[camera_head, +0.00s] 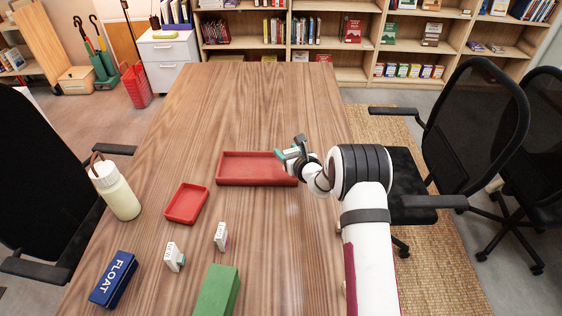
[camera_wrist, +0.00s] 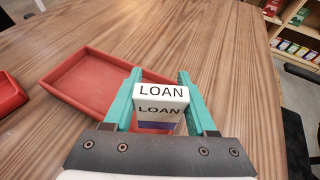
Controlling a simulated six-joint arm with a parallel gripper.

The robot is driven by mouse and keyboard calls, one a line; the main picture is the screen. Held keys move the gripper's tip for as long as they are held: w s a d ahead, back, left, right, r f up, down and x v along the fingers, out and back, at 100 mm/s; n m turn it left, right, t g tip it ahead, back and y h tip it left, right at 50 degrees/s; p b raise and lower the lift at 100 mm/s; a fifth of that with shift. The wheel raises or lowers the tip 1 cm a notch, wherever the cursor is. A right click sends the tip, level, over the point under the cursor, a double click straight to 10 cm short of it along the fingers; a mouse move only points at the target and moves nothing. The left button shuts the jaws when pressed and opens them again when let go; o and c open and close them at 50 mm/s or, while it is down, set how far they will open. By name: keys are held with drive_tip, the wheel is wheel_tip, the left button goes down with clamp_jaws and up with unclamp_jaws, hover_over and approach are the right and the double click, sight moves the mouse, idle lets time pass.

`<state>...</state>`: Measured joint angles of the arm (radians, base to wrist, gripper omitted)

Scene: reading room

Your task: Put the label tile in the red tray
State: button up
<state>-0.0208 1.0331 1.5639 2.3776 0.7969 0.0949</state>
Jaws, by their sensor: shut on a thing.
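My gripper (camera_head: 287,154) is shut on a white label tile (camera_wrist: 161,92) printed LOAN, with a purple band low on its face. The teal fingers (camera_wrist: 158,82) press its two sides. The larger red tray (camera_head: 250,183) lies mid-table, shallow and empty where visible; in the wrist view (camera_wrist: 62,90) it is beyond and left of the tile. My gripper is at its right end in the head view; its height above the tray is unclear. A smaller red tray (camera_head: 186,204) lies nearer left, its edge also in the wrist view (camera_wrist: 8,95).
Two white printed tiles (camera_head: 174,256) (camera_head: 221,236) stand near the front, by a green block (camera_head: 218,290). A blue FLOAT box (camera_head: 114,279) and a cream bottle (camera_head: 116,190) are left. The far wooden table (camera_head: 255,95) is clear. Black chairs flank it.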

drive_tip(key=shift+w+a+f, duration=0.1)
drive_tip(key=shift+a+f, duration=0.05)
drive_tip(key=shift+f, duration=0.6)
drive_tip(key=shift+w+a+f, duration=0.1)
drive_tip(key=shift+a+f, duration=0.1)
drive_tip(key=shift+f, duration=0.6)
drive_tip(key=shift+a+f, duration=0.15)
drive_tip(key=shift+f, duration=0.6)
drive_tip(key=o, duration=1.4)
drive_tip(key=shift+f, duration=0.15)
